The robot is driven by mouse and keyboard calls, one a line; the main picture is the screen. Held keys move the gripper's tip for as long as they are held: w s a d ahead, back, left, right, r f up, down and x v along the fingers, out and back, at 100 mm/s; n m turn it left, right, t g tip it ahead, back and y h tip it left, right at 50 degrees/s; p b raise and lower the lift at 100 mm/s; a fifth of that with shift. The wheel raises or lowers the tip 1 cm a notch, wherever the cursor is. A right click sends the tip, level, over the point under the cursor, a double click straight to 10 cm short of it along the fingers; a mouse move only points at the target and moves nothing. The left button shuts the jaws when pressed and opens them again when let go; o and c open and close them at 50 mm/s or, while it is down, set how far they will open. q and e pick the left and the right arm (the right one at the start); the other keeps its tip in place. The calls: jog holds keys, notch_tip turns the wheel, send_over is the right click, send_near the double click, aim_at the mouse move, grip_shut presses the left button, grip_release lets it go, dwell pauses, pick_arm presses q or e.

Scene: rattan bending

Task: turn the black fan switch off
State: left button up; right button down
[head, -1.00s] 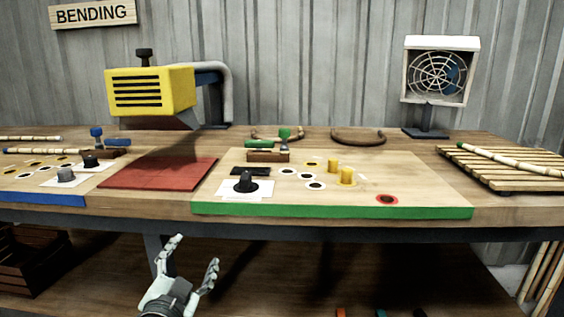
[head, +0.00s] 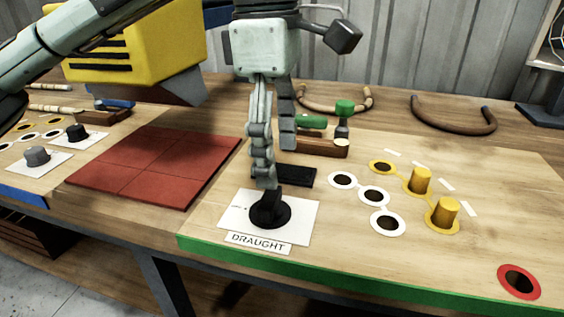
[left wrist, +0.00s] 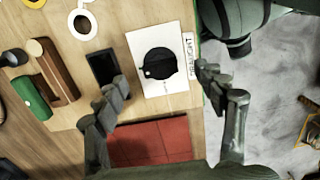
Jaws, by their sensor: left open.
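The black fan switch (head: 269,211) is a rotary knob on a white plate (head: 306,223) labelled DRAUGHT, near the green front edge of the board. My left gripper (head: 277,166) is open and points down over the knob from above. In the left wrist view the knob (left wrist: 158,63) lies between the two spread fingers of the left gripper (left wrist: 163,92). I cannot tell whether a fingertip touches it. Only part of the fan (head: 547,45) shows at the right edge, and I cannot tell whether it turns. My right gripper is out of view.
A black pad (head: 298,177) and a wooden block (head: 320,147) with green-handled tools lie behind the knob. Yellow pegs (head: 420,181) stand to the right. A red tile mat (head: 150,165) and a grey knob (head: 37,156) are left. A yellow machine (head: 150,50) stands behind.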

aim_at(269, 196)
pick_arm(q)
jog(key=shift+w+a+r+y, duration=0.1)
jog(key=shift+w+a+y, duration=0.2)
jog(key=shift+w+a, duration=0.2)
jog(key=shift+a+f, duration=0.15)
jog(key=shift+f, duration=0.2)
jog(key=f, duration=0.5)
jog(key=shift+s+f, duration=0.1)
jog(key=shift+s, duration=0.15)
jog(key=shift+f, duration=0.7)
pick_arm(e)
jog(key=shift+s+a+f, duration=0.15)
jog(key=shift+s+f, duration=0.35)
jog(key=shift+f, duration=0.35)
pick_arm(q)
jog(key=c, duration=1.2)
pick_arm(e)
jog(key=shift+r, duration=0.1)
